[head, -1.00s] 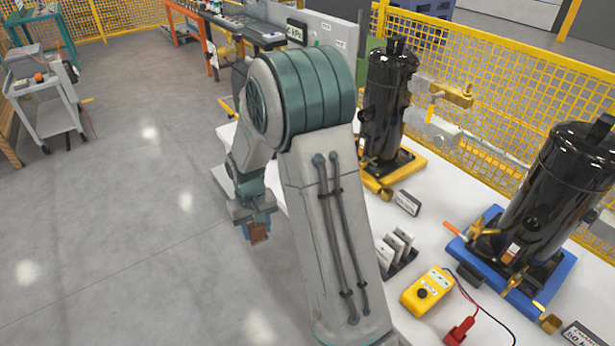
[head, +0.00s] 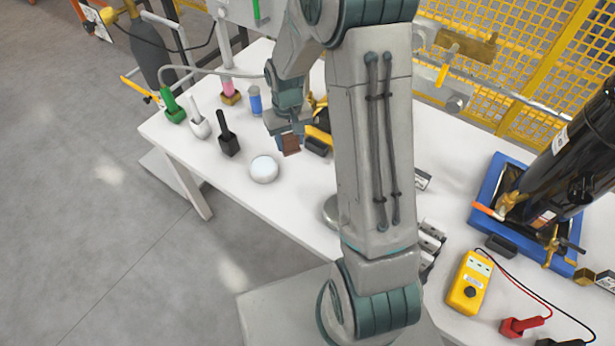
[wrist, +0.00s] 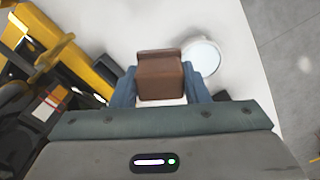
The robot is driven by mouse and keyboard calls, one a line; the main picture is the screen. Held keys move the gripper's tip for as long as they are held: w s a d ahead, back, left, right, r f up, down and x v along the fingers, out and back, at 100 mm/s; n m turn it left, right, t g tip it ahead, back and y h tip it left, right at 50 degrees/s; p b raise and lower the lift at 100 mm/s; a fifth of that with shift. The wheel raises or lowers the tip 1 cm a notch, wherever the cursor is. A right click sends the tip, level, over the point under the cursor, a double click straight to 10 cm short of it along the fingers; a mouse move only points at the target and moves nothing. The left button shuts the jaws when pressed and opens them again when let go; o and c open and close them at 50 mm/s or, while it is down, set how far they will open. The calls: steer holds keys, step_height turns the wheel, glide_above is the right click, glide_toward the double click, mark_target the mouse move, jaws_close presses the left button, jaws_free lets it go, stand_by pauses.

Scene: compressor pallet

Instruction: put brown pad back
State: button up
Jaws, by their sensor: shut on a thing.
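My gripper (head: 288,140) is shut on the brown pad (head: 291,145) and holds it over the white table (head: 215,95). In the wrist view the pad (wrist: 160,77) is a brown block between the two blue fingers of my gripper (wrist: 160,95). In the wrist view a round white disc (wrist: 201,56) lies beyond and to the right of the pad. In the head view the same disc (head: 264,169) is on the table, just below and left of the pad. I cannot tell the exact height of the pad above the table.
Green (head: 174,106), white (head: 199,122) and black (head: 227,136) handled holders stand along the left edge. A blue cylinder (head: 255,101) is near my gripper. A yellow base with dark parts (wrist: 75,60) is close on the left. A yellow meter (head: 468,284) and blue base (head: 487,195) are right.

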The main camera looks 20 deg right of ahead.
steer(key=shift+s+d+n, duration=0.1)
steer(key=shift+d+n, duration=0.35)
steer(key=shift+n, duration=0.05)
steer(key=s+d+n+p, duration=0.1)
steer(key=s+d+n, duration=0.25)
steer(key=n, duration=0.45)
steer(key=s+d+f+n+p, duration=0.1)
steer(key=s+d+n, duration=0.1)
steer(key=d+n, duration=0.35)
steer(key=s+d+n+p, duration=0.1)
steer(key=s+d+n, duration=0.15)
steer(key=n, duration=0.75)
steer(key=a+f, duration=0.2)
steer(key=a, duration=0.2)
steer(key=w+a+f, duration=0.1)
steer(key=a+f, duration=0.2)
steer(key=a, duration=0.1)
steer(key=a+f, duration=0.2)
steer(key=a, duration=0.2)
steer(key=shift+w+a+f, duration=0.15)
steer(key=shift+w, duration=0.15)
steer(key=shift+f+p, duration=0.65)
steer(key=shift+f, duration=1.35)
steer(key=shift+f, duration=0.15)
steer(key=o, duration=0.9)
steer(key=shift+o, duration=0.2)
